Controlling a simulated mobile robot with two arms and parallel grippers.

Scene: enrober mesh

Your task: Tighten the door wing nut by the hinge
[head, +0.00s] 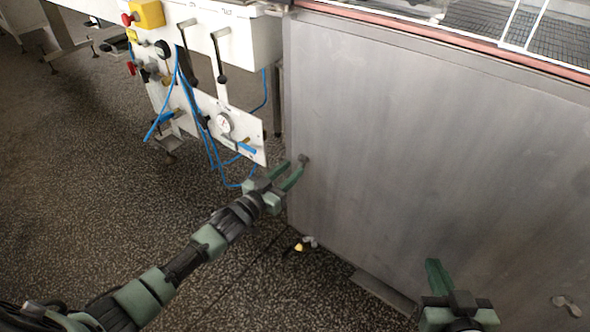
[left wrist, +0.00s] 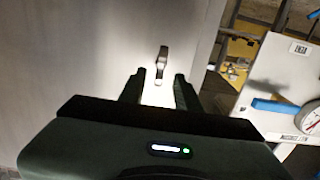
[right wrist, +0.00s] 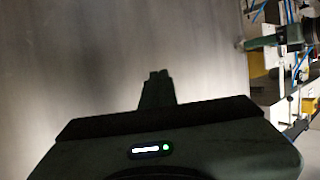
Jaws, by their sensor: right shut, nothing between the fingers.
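A large grey metal door (head: 420,150) fills the right of the head view. A small metal wing nut (head: 304,160) sits on the door near its left edge; in the left wrist view the wing nut (left wrist: 161,62) stands upright just beyond the fingertips. My left gripper (head: 294,169) is open, its fingers pointing at this nut with nothing between them. A second wing nut (head: 566,305) is at the door's lower right. My right gripper (head: 435,265) is shut and empty in front of the lower door. No hinge can be made out clearly.
A white control panel (head: 240,130) with a gauge, levers and blue hoses stands left of the door, close to my left gripper. A small yellow-tipped fitting (head: 299,246) is low by the door's corner. The speckled floor (head: 90,200) at left is open.

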